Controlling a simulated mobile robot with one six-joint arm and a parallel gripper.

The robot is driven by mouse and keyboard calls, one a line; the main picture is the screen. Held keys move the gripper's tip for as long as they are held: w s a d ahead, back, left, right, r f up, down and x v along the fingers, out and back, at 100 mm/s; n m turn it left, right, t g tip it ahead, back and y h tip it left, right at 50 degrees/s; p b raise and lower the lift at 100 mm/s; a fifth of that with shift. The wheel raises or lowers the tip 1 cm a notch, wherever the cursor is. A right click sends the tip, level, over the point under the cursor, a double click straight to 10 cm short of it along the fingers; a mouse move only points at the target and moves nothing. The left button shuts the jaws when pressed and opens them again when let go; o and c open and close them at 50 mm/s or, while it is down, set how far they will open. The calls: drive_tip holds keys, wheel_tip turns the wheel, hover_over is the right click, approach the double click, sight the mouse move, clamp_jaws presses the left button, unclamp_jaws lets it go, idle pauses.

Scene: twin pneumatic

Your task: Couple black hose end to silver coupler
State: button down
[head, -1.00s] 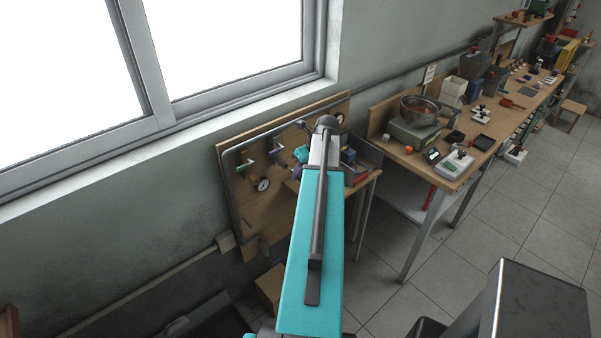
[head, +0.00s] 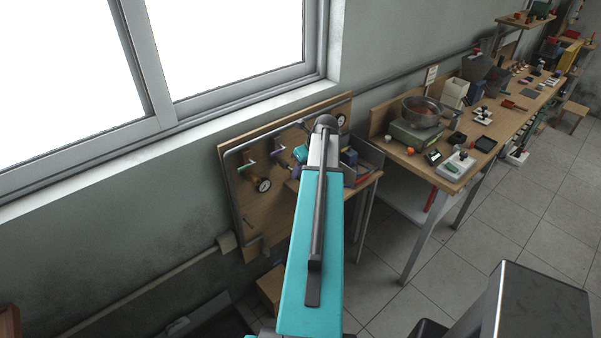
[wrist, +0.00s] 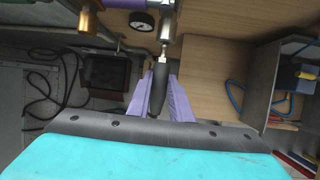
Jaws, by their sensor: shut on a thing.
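In the wrist view my gripper (wrist: 158,97) has its purple fingers closed on both sides of the black hose end (wrist: 159,76). The hose end's bright metal tip points up the picture, away from my palm.
The wooden panel (head: 246,208) carries several valves and a gauge (head: 263,185). In the wrist view a grey bin (wrist: 272,75) with blue tubing stands to the right, and a dark box (wrist: 106,72) with loose black cable lies left. A cluttered bench (head: 455,190) stands right.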

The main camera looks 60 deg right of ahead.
drive_tip(key=shift+w+d, duration=0.2)
drive_tip(key=shift+w, duration=0.35)
drive_tip(key=shift+w+d, duration=0.15)
drive_tip(key=shift+w, duration=0.35)
idle(0.4)
drive_tip(key=c, duration=1.5)
unclamp_jaws()
drive_tip(key=shift+r, duration=0.1)
drive_tip(key=shift+b+v, duration=2.35)
drive_tip(key=shift+v, duration=4.5)
